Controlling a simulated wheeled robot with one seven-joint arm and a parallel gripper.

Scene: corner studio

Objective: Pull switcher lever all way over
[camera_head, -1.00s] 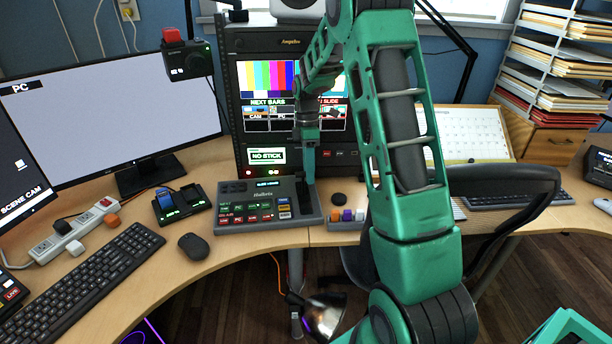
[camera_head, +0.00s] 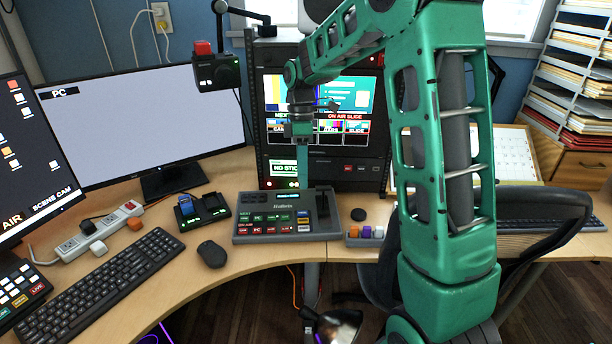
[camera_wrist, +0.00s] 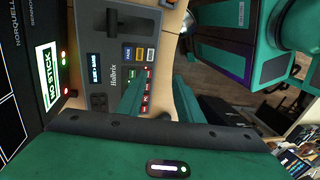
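The switcher (camera_head: 262,228) is a grey panel with coloured buttons on the desk. Its black lever (camera_head: 323,205) stands in a dark slot at the panel's right end. In the wrist view the switcher's face (camera_wrist: 119,78) is turned sideways, with the dark lever handle (camera_wrist: 128,22) at the top. My gripper (camera_head: 304,168) points down above and behind the panel, left of the lever and apart from it. Its teal fingers also show in the wrist view (camera_wrist: 131,97). They look close together, with nothing between them.
A rack with a monitor (camera_head: 318,137) stands right behind the switcher, partly hidden by my arm. A phone dock (camera_head: 203,211) and mouse (camera_head: 212,254) lie to the left. A chair (camera_head: 545,200) stands at right.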

